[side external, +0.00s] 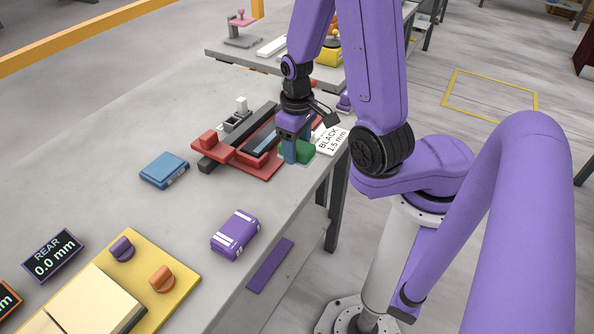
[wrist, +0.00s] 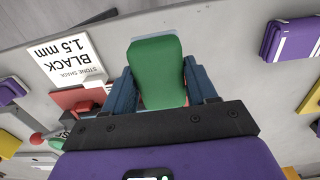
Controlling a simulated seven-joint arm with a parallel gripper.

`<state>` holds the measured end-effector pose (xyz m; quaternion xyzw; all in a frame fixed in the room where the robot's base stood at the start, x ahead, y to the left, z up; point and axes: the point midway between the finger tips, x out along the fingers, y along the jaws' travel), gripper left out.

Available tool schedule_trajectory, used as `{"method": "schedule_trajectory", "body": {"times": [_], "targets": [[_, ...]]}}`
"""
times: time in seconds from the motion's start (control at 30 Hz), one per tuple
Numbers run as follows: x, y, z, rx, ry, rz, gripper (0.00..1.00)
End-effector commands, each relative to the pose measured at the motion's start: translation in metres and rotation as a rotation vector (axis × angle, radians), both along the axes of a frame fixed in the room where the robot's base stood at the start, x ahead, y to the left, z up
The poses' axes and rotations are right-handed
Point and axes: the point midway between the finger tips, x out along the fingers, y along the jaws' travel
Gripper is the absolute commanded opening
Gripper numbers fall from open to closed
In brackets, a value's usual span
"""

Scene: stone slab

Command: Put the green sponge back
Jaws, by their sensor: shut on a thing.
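The green sponge (wrist: 157,70) is between the two blue fingers of my gripper (wrist: 160,84) in the wrist view. My gripper is shut on it. In the side view my gripper (side external: 296,152) points down near the slab's right edge, and the sponge (side external: 298,151) shows low beside the fingers, partly hidden by them. I cannot tell whether the sponge touches the slab (side external: 200,120). A white card reading BLACK 1.5 mm (side external: 331,139) lies just right of it, and it also shows in the wrist view (wrist: 66,60).
A red and black fixture (side external: 242,145) stands left of my gripper. A blue block (side external: 164,170) and a purple block (side external: 236,234) lie nearer the camera. A yellow board with knobs (side external: 170,262) is at the front left.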

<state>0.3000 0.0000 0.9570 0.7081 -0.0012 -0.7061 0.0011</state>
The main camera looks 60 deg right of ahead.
Motion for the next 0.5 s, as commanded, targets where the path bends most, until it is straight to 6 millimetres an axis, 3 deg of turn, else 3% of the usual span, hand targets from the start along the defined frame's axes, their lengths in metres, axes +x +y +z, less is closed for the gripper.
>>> {"method": "schedule_trajectory", "body": {"times": [0.1, 0.5], "targets": [[-0.001, 0.001, -0.015, 0.003, 0.006, 0.0, 0.28], [-0.001, 0.001, -0.042, 0.002, 0.005, 0.0, 0.28]]}}
